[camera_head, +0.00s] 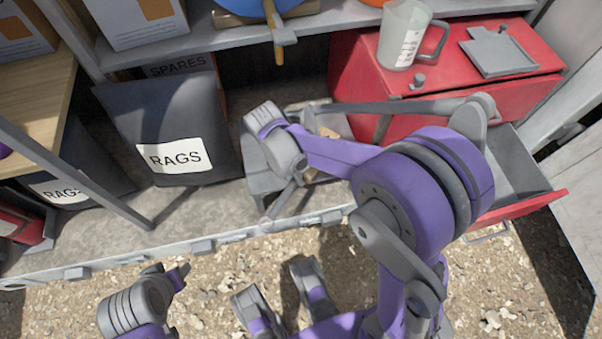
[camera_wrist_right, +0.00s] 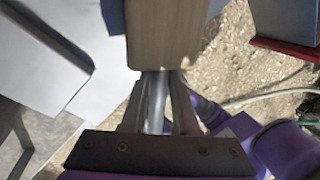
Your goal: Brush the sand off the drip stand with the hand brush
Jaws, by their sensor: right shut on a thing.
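In the head view a bit of tan wood shows behind my right forearm, mostly hidden. I cannot pick out the drip stand or any sand on it for certain.
A black RAGS bin (camera_head: 168,125) stands on the shelf left of my right arm. A red cabinet (camera_head: 350,75) at right carries a clear measuring jug (camera_head: 402,35) and a grey plate (camera_head: 498,50). Its drawer (camera_head: 520,205) is pulled out. Gravel ground lies in front.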

